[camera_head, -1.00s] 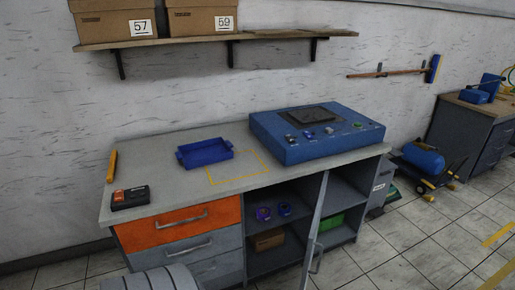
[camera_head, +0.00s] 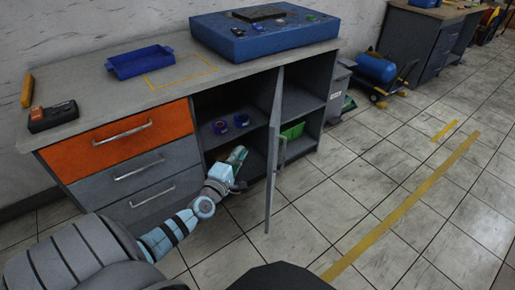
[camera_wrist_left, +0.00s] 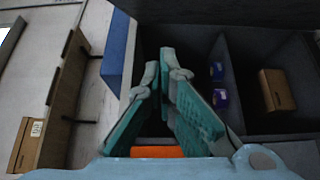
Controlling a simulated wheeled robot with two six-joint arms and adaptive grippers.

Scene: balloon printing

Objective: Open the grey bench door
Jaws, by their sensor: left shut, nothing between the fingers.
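The grey bench door (camera_head: 273,155) stands swung out from the bench front, seen nearly edge-on in the head view. Its metal handle (camera_head: 282,150) is on the side facing right. My left gripper (camera_head: 240,153) is at the open compartment, just left of the door, with its fingers pointing up and inward. It is shut and empty; the wrist view shows its teal fingers (camera_wrist_left: 163,62) meeting near the tips. I cannot tell whether it touches the door. My right gripper is not in view.
The bench (camera_head: 75,93) carries a blue tray (camera_head: 140,61) and a blue machine (camera_head: 265,38). Purple rolls (camera_head: 220,127) sit on the compartment's shelf, and a green bin (camera_head: 292,131) is right of the door. Orange drawer (camera_head: 115,140) is at left.

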